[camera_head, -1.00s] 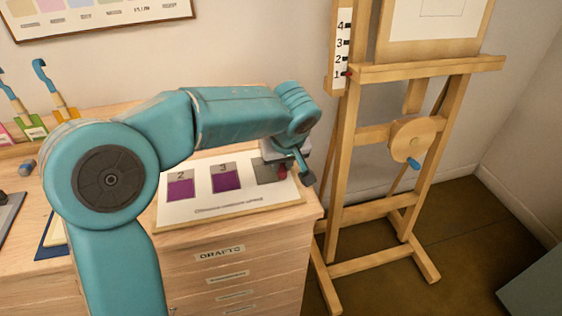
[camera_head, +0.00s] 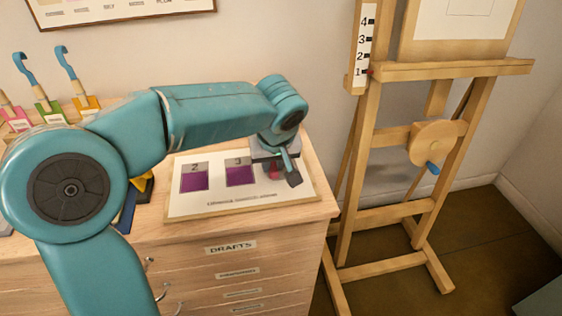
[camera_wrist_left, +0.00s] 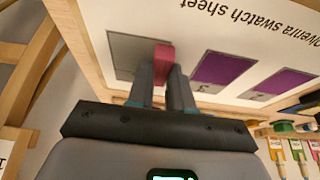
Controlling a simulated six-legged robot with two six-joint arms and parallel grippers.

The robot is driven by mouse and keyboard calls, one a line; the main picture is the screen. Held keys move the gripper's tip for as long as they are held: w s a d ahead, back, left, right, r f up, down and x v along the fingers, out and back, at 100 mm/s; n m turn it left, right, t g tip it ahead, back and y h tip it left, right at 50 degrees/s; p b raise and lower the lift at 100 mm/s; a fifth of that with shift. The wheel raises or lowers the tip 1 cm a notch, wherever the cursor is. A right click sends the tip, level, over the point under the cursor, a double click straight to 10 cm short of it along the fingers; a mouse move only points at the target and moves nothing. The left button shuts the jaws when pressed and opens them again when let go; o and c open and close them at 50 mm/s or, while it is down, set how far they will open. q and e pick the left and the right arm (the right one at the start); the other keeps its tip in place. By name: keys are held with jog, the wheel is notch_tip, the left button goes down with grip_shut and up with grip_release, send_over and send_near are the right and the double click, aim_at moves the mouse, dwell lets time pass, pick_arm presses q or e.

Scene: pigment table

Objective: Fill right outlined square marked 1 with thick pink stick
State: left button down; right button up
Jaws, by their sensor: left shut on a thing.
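The white swatch sheet (camera_head: 185,205) lies on the drawer cabinet's top. It bears two purple squares, marked 2 (camera_head: 194,181) and 3 (camera_head: 240,176), and a grey right square (camera_head: 264,172) partly hidden by my left gripper (camera_head: 280,170); its number is hidden. The left wrist view shows this grey square (camera_wrist_left: 128,50) without visible pink on it. My left gripper is shut on the pink stick (camera_wrist_left: 164,54), whose tip is over the grey square near its edge; I cannot tell if it touches. My right gripper is not in view.
A wooden easel (camera_head: 400,215) stands right of the drawer cabinet (camera_head: 240,235). Colored holders with blue-hooked tools, including a green one (camera_head: 50,112), stand at the back left. My left arm hides part of the tabletop.

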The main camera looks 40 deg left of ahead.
aim_at(295, 166)
pick_arm(q)
jog(key=shift+s+f, duration=0.1)
jog(key=shift+f, duration=0.05)
jog(key=shift+w+d, duration=0.2)
jog(key=shift+w, duration=0.1)
jog(key=shift+w+d+r+p, duration=0.15)
jog(key=shift+w+d+p, duration=0.15)
jog(key=shift+w+d, duration=0.6)
jog(key=shift+w+d+r+p, duration=0.1)
jog(key=shift+w+d+p, duration=0.2)
jog(key=shift+w+d, duration=0.55)
jog(key=shift+w+a+f+b, duration=0.1)
jog(key=shift+a+f+b, duration=0.1)
jog(key=shift+b, duration=0.1)
jog(key=shift+s+a+b, duration=0.3)
jog(key=shift+s+a, duration=0.05)
jog(key=shift+s+a+b, duration=0.6)
jog(key=shift+s+a, duration=0.45)
jog(key=shift+s, duration=0.25)
jog(key=shift+s+a, duration=0.45)
jog(key=shift+s, duration=0.05)
jog(key=shift+r, duration=0.1)
